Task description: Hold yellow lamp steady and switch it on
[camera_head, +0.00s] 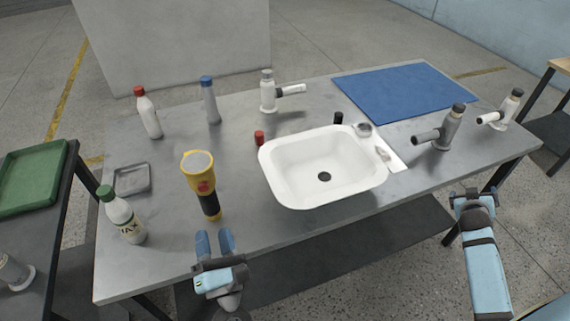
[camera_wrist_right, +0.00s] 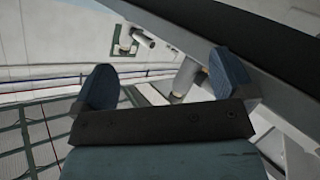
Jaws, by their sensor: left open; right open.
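The yellow lamp (camera_head: 198,180) stands on the grey table, with a wide yellow head on top, a red spot on its side that may be the switch, and a dark handle below. My left gripper (camera_head: 214,243) is open and empty at the table's front edge, just in front of the lamp and apart from it. My right gripper (camera_head: 473,196) is off the table's front right side, far from the lamp. In the right wrist view its two blue fingers (camera_wrist_right: 167,84) are spread with nothing between them. The lamp does not show clearly in that view.
A white sink (camera_head: 277,178) is right of the lamp. A white bottle with a green cap (camera_head: 125,220) and a small grey tray (camera_head: 132,180) are left of it. Bottles, taps and a blue mat (camera_head: 405,92) lie farther back. Bare tabletop lies in front of the lamp.

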